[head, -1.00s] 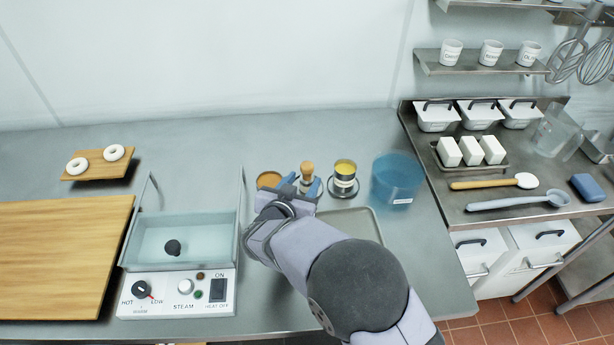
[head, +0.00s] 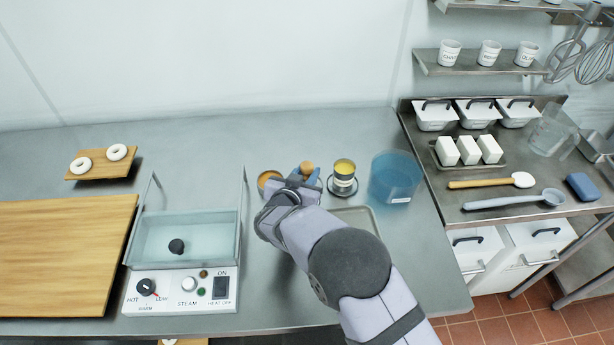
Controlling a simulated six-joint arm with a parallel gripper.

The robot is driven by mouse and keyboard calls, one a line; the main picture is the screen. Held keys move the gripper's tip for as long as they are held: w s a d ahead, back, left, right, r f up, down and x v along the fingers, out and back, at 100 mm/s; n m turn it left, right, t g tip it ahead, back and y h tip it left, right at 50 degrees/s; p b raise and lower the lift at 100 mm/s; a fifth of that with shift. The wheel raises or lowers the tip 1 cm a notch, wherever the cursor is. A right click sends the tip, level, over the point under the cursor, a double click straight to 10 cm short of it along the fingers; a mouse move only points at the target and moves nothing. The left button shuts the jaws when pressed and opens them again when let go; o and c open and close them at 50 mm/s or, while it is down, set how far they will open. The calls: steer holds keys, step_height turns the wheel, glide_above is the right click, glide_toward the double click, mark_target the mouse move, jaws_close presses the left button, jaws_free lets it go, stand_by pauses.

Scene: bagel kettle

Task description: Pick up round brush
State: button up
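The round brush (head: 307,167) stands between two small containers on the steel counter. Only the top of its wooden handle shows; the rest is hidden behind my gripper. My gripper (head: 304,178) is at the brush handle, with blue fingertips partly visible on either side of it. Whether the fingers touch or squeeze the handle is not clear from this view.
A cup of yellow content (head: 344,170) stands just right of the brush, and a tan-filled round container (head: 269,181) just left. A blue translucent tub (head: 394,180) stands further right. The kettle bath (head: 183,240), a wooden board (head: 60,255) and a bagel board (head: 88,170) are left.

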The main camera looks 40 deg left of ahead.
steer(key=shift+c, duration=1)
steer(key=shift+r, duration=0.1)
